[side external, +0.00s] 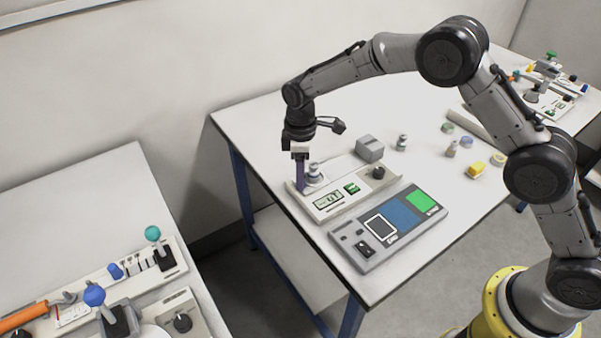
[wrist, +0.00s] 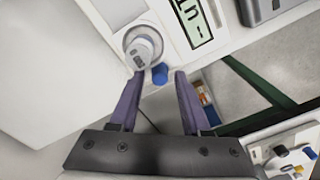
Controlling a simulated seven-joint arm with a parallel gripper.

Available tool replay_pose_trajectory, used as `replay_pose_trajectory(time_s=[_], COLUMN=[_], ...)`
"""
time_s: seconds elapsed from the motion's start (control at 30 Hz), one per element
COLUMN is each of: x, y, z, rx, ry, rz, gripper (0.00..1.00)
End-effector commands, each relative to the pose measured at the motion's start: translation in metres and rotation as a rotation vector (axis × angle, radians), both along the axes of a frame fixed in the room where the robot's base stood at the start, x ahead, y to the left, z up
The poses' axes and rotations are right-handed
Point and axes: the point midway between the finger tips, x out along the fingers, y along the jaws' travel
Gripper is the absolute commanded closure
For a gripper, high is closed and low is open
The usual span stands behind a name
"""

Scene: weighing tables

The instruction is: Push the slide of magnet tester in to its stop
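My gripper (wrist: 159,76) has two purple fingers, spread apart with a gap between their tips. In the side view it (side external: 300,186) points down at the left end of a white device (side external: 354,202) with a display, a green button and a black knob. A small blue knob (wrist: 160,73) shows in the gap at the fingertips in the wrist view; I cannot tell whether they touch it. Beside it a grey metal weight (wrist: 141,49) stands on a round pan. No label reading magnet tester is legible, and I cannot tell which part is its slide.
A grey panel device (side external: 350,249) with blue and green fields lies in front of the white one. A grey box (side external: 369,149) and small weights (side external: 401,143) stand behind. The table edge is close to the gripper. A second table (side external: 80,205) stands at left.

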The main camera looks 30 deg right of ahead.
Motion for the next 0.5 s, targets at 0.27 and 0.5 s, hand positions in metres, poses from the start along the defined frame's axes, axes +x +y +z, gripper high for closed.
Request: replay_pose_trajectory(time_s=[0.27,0.5], x=[0.0,-0.0001], y=[0.0,0.0002], z=[0.0003,0.0005], rx=[0.0,0.0], ry=[0.0,0.0], rz=[0.0,0.0], gripper=[1.0,1.0])
